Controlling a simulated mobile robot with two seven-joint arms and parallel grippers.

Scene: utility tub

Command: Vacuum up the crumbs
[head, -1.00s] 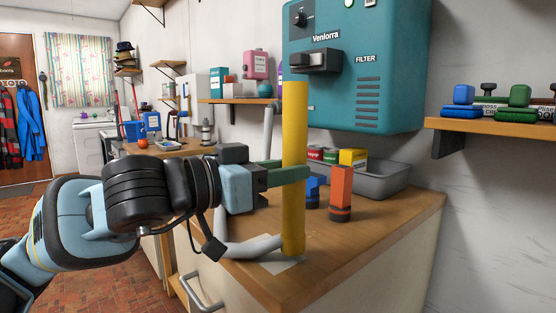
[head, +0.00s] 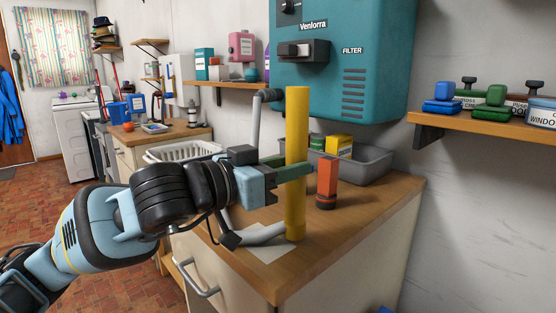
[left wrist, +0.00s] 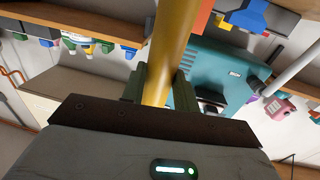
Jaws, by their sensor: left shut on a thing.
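A yellow tube (head: 296,165), which looks like a vacuum wand, stands upright over the wooden counter (head: 345,215). My left gripper (head: 290,170) is shut around its middle; in the left wrist view the tube (left wrist: 170,50) runs between the green fingers (left wrist: 157,85). A grey hose (head: 262,235) shows by the tube's lower end, above or on a pale sheet (head: 268,249). The teal wall unit (head: 340,75), marked Venlorra and FILTER, hangs behind. I cannot make out any crumbs. My right gripper is not in view.
An orange cylinder (head: 327,180) stands right of the tube. A grey tray (head: 372,163) with boxes sits behind it. A white basket (head: 180,151) is to the left. A shelf (head: 480,126) with blue and green items is at right. The counter's front right is clear.

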